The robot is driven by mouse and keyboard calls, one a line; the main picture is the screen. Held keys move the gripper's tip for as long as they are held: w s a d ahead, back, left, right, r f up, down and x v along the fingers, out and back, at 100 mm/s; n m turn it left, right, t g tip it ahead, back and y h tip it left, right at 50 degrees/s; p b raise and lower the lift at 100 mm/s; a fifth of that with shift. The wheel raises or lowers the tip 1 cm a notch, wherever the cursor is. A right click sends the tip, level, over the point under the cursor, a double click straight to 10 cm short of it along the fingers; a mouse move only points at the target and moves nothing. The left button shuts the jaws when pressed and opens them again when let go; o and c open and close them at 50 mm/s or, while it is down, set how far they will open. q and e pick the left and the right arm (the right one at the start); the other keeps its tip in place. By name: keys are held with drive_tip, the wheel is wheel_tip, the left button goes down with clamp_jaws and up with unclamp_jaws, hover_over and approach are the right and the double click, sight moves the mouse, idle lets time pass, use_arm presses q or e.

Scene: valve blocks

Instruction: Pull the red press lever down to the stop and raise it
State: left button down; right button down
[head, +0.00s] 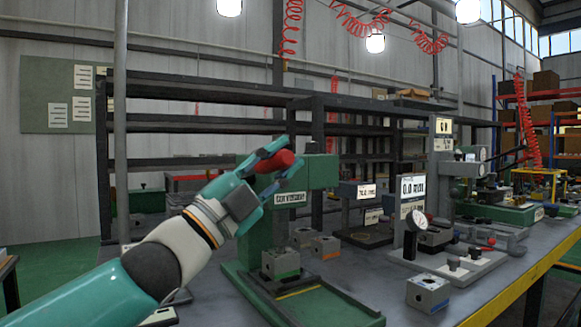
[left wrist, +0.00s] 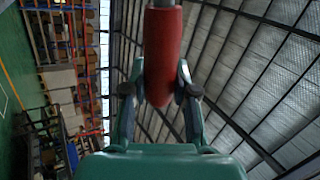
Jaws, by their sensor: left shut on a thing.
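The red press lever (head: 283,159) has a red grip at the upper part of the green press (head: 322,172). My left gripper (head: 279,158) is shut on the red grip, with a finger on either side of it. In the left wrist view the red lever grip (left wrist: 163,50) runs down from the top on a grey rod, between the two fingertips of my left gripper (left wrist: 161,92). A valve block (head: 280,264) sits on the press base under the head. The lever's pivot is hidden behind my gripper. My right gripper is not in view.
A loose valve block (head: 428,293) stands on the grey bench (head: 470,290) right of the press. More blocks (head: 324,246) sit behind the press base. The air above the lever is free.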

use_arm(q)
drive_tip(key=shift+w+d+f, duration=0.1)
drive_tip(key=shift+d+f, duration=0.05)
drive_tip(key=shift+f, duration=0.3)
drive_tip(key=c, duration=0.9)
unclamp_jaws()
drive_tip(key=shift+r, duration=0.15)
drive_tip(key=shift+s+a, duration=0.2)
drive_tip(key=v, duration=1.1)
drive_tip(key=shift+s+a+f, duration=0.15)
drive_tip(key=shift+a+f, duration=0.05)
drive_tip(key=shift+f, duration=0.2)
